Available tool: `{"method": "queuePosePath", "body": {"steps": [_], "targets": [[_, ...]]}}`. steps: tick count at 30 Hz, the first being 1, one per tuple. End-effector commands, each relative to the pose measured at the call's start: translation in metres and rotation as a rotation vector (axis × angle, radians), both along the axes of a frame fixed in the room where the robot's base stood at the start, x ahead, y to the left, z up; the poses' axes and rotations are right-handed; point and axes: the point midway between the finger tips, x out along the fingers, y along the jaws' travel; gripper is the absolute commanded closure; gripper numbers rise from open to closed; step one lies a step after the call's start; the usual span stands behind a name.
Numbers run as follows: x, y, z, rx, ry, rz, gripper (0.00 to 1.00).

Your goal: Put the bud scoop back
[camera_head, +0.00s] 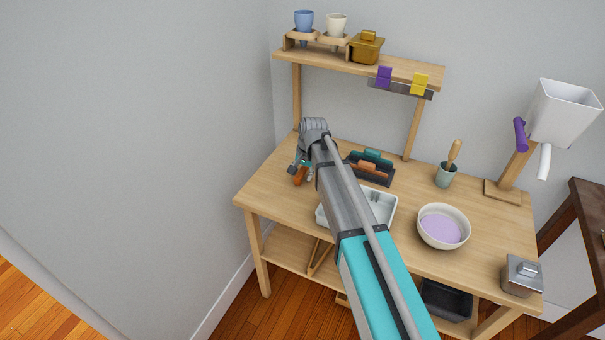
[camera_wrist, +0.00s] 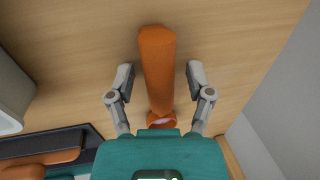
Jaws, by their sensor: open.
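An orange tool with a long handle, which looks like the bud scoop (camera_wrist: 158,72), lies on the wooden tabletop. Its near end, low in the wrist view, is a small round opening with something pale lilac inside. My gripper (camera_wrist: 160,80) is open, with one finger on each side of the orange handle and a gap visible on both sides. In the head view the orange scoop (camera_head: 298,177) shows just under my gripper (camera_head: 302,171) near the table's left edge. Part of the scoop is hidden by my gripper.
A dark rack (camera_head: 376,179) with teal and orange pieces stands right of my gripper. A pale tray (camera_head: 384,206) is partly behind my arm. A bowl of lilac powder (camera_head: 418,226), a green cup (camera_head: 445,180) and a metal tin (camera_head: 520,279) stand farther right. A shelf (camera_head: 400,66) rises behind.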

Motion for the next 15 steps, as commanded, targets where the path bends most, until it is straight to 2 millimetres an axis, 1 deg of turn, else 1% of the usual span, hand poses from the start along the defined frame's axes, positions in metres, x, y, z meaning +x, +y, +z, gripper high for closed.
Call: {"method": "queuePosePath", "body": {"steps": [8,15], "targets": [[0.000,-0.001,0.009,0.000,0.000,0.000,0.33],[-0.001,-0.004,0.027,0.000,0.000,0.000,0.33]]}}
